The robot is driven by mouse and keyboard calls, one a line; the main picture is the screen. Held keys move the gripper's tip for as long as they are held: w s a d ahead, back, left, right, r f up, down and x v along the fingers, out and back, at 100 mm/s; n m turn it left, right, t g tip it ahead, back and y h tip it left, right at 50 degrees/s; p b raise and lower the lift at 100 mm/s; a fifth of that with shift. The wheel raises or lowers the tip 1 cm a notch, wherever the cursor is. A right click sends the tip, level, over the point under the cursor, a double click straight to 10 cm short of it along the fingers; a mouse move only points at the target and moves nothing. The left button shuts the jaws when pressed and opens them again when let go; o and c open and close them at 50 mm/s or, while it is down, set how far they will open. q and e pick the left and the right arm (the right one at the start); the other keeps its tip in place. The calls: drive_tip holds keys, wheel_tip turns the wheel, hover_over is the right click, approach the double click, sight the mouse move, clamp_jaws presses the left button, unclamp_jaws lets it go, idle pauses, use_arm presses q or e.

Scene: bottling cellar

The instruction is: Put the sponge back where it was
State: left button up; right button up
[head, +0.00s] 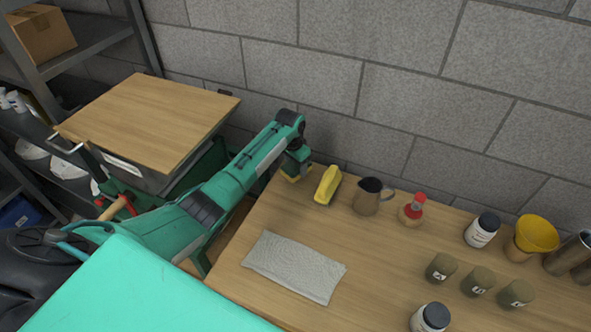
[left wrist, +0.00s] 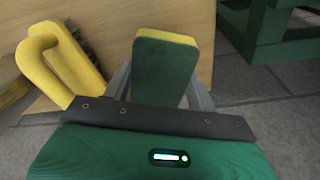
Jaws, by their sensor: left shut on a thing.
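The sponge (left wrist: 165,68) is green with a yellow layer. My left gripper (left wrist: 160,80) is shut on it, with one finger on each side in the left wrist view. In the head view, my left gripper (head: 296,166) is at the table's back left corner, and a yellow bit of the sponge (head: 295,179) shows below it. I cannot tell whether the sponge touches the wooden table (head: 225,262). My right gripper is in neither view.
A jug (head: 369,197) and red-topped bottle (head: 411,210) stand farther right. A grey cloth (head: 294,266) lies in front. A block wall is behind.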

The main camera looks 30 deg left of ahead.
sight(295, 166)
use_arm(q)
wheel_tip(295, 166, down, 3)
drive_tip(key=shift+f, duration=0.1)
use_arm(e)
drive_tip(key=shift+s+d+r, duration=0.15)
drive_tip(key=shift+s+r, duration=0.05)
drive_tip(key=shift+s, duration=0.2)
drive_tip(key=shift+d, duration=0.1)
use_arm(q)
drive_tip(key=shift+f, duration=0.1)
drive_tip(key=o, duration=0.9)
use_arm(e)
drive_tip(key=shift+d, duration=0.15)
use_arm(q)
drive_tip(key=shift+r, duration=0.2)
drive_tip(key=r, duration=0.3)
drive_tip(key=r+b, duration=0.1)
drive_tip(key=r, duration=0.3)
drive_tip(key=s+r, duration=0.1)
drive_tip(key=r, duration=0.2)
drive_tip(key=shift+s+a+r, duration=0.1)
drive_tip(key=shift+a+r, duration=0.1)
drive_tip(key=shift+r, duration=0.15)
drive_tip(key=shift+s+r, duration=0.1)
drive_tip(key=shift+r, duration=0.45)
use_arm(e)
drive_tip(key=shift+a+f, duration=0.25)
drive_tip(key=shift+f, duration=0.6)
